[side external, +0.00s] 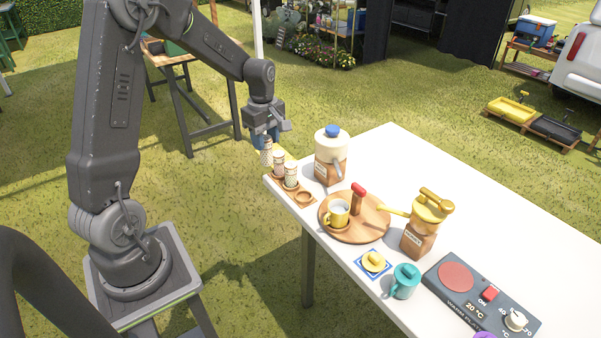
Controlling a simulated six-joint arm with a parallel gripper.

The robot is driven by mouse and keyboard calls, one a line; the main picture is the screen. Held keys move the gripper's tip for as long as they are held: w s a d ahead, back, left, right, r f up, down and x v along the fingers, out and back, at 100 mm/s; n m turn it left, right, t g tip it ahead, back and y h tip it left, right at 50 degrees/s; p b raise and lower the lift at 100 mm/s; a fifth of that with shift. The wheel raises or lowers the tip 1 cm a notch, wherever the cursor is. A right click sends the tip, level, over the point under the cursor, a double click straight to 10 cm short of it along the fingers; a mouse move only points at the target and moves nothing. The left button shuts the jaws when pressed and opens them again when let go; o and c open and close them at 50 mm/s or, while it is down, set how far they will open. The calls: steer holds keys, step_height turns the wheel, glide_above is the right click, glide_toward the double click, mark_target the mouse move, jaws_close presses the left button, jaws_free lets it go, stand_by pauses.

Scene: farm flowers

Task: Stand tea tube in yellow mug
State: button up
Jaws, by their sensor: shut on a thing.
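My gripper (266,137) is shut on a patterned tea tube (266,152), upright at the far left end of a wooden rack (304,203). I cannot tell whether this tube still rests in the rack or is slightly above it. Two similar tubes, a middle one (279,164) and a nearer one (291,175), stand upright in the rack; its nearest hole is empty. The yellow mug (336,214) stands upright on a round wooden board (366,228), to the right of and nearer than the rack. Its inside looks pale.
A blue-lidded jar (332,158) stands behind the rack. A red-handled piece (358,197) stands beside the mug. A honey dispenser (424,228), a yellow lid (374,261) on a blue tile, a teal mug (405,281) and a warming plate (480,296) stand nearer.

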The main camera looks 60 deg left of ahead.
steer(key=w+d, duration=0.5)
steer(key=d, duration=0.5)
glide_above(335, 217)
steer(key=w+a, duration=0.2)
steer(key=shift+w+d+f, duration=0.1)
steer(key=shift+d+f, duration=0.05)
steer(key=shift+f, duration=1.2)
steer(key=shift+w+d+f, duration=0.1)
steer(key=shift+f, duration=1.3)
steer(key=shift+d+f, duration=0.15)
steer(key=shift+f, duration=1.2)
steer(key=shift+f, duration=0.35)
steer(key=o, duration=0.9)
